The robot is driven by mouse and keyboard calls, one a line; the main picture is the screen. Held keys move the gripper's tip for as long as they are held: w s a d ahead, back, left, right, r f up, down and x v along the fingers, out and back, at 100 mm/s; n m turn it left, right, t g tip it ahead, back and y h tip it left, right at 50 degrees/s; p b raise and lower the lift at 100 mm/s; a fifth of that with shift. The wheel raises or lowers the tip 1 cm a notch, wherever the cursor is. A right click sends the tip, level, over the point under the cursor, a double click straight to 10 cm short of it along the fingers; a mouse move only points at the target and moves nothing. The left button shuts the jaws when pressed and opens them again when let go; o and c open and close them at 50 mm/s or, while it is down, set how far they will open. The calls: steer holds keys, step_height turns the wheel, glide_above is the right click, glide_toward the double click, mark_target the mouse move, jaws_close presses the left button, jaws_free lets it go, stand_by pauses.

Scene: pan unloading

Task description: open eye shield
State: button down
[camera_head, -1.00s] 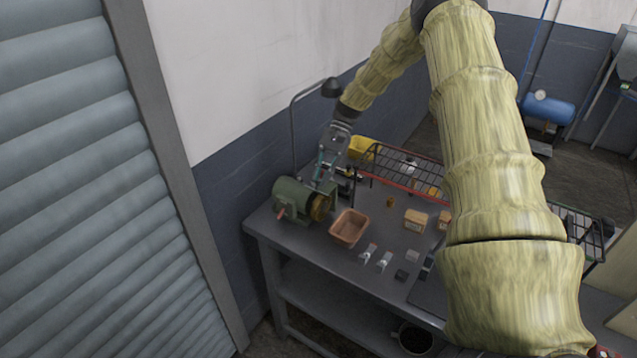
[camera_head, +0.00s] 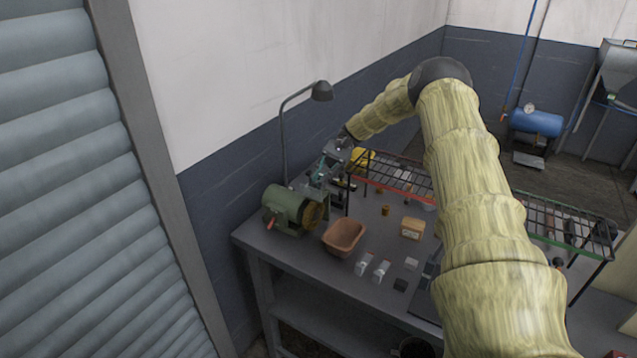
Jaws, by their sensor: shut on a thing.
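A green bench grinder (camera_head: 288,206) with a brown-gold wheel side (camera_head: 313,214) stands at the left end of the workbench. My gripper (camera_head: 320,177) reaches down from the upper right to just above the wheel end of the grinder. It is shut on a small part there, seemingly the eye shield. The shield is too small and too covered by the fingers to make out its outline or its tilt.
A brown bin (camera_head: 344,236) stands right of the grinder. Small boxes (camera_head: 412,228) and white items lie on the workbench (camera_head: 300,262). A wire rack (camera_head: 400,176) and yellow bin stand behind.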

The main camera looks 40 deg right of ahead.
stand_by(0.3)
steer(key=c, duration=1.4)
jaws_free()
steer(key=shift+o, duration=0.2)
step_height(320, 180, up, 10)
steer(key=shift+f, duration=0.1)
